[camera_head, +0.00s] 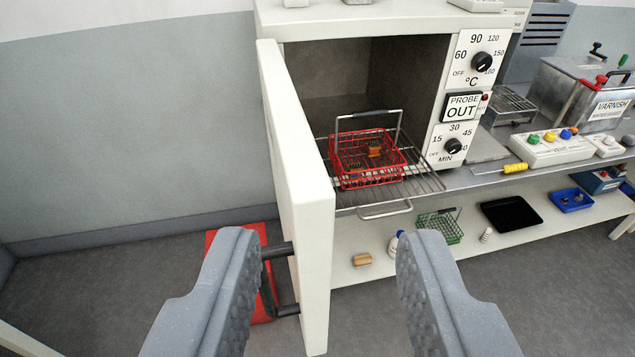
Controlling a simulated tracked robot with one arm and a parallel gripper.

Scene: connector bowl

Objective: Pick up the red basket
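The red basket (367,181) is a small wire basket with a raised grey handle (368,113). It sits on a wire rack (420,180) inside the open oven (408,80). Small orange and dark parts (374,150) lie in it. My gripper (325,245) is open, with its two grey fingers wide apart at the bottom of the view. Nothing is between the fingertips except the view of the oven door and the scene behind. The gripper is in front of and below the basket, apart from it.
The white oven door (300,190) stands open toward me, with a dark handle (284,308) by my left finger. A green basket (440,226) and a black tray (511,215) are on the lower shelf. A red object (263,310) is behind the door. Open floor lies left.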

